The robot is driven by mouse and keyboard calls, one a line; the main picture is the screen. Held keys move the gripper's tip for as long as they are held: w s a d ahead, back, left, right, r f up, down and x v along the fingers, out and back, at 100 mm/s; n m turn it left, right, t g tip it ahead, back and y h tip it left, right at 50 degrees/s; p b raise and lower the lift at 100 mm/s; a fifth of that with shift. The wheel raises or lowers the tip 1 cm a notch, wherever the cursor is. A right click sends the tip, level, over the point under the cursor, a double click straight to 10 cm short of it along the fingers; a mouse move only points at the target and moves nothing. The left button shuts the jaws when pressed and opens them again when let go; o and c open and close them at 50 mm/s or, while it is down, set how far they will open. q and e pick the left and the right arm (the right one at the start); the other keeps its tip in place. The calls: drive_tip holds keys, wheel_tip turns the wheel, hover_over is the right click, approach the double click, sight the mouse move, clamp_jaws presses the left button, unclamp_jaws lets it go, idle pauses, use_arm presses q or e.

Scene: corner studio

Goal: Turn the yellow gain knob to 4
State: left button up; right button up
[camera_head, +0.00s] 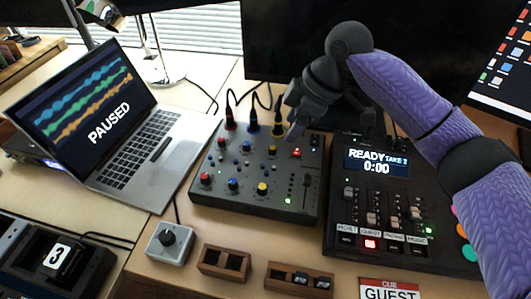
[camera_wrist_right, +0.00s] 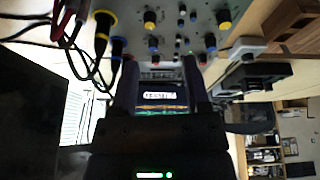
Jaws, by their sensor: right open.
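The mixer (camera_head: 205,196) has a lower row of red, blue and yellow-capped knobs and an upper row that is small here. A yellow-capped knob (camera_head: 262,188) is at the lower right of the knobs; another yellow-capped knob (camera_wrist_right: 150,19) shows near the cable plugs in the right wrist view. No gain label or scale is readable, so I cannot tell which is the gain knob or its setting. My right gripper (camera_head: 291,101) is above the mixer's back right edge, apart from the knobs. Its fingers (camera_wrist_right: 160,75) are spread and empty. My left gripper is out of view.
Cable plugs, including a yellow one (camera_head: 277,129), stand up at the mixer's back edge. A recorder (camera_head: 338,236) sits right of the mixer and a laptop (camera_head: 148,188) left. A small grey knob box (camera_head: 167,254) and wooden trays (camera_head: 210,270) are in front.

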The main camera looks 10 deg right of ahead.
sight(273, 148)
drive_tip(key=b+x, duration=0.1)
drive_tip(key=x, duration=0.2)
drive_tip(key=w+b+x, duration=0.1)
drive_tip(key=b+x, duration=0.1)
drive_tip(key=x, duration=0.1)
drive_tip(key=b+x, duration=0.2)
drive_tip(key=x, duration=0.1)
drive_tip(key=shift+w+d, duration=0.15)
drive_tip(key=shift+d, duration=0.1)
drive_tip(key=shift+r, duration=0.1)
drive_tip(key=shift+c, duration=1.2)
clamp_jaws()
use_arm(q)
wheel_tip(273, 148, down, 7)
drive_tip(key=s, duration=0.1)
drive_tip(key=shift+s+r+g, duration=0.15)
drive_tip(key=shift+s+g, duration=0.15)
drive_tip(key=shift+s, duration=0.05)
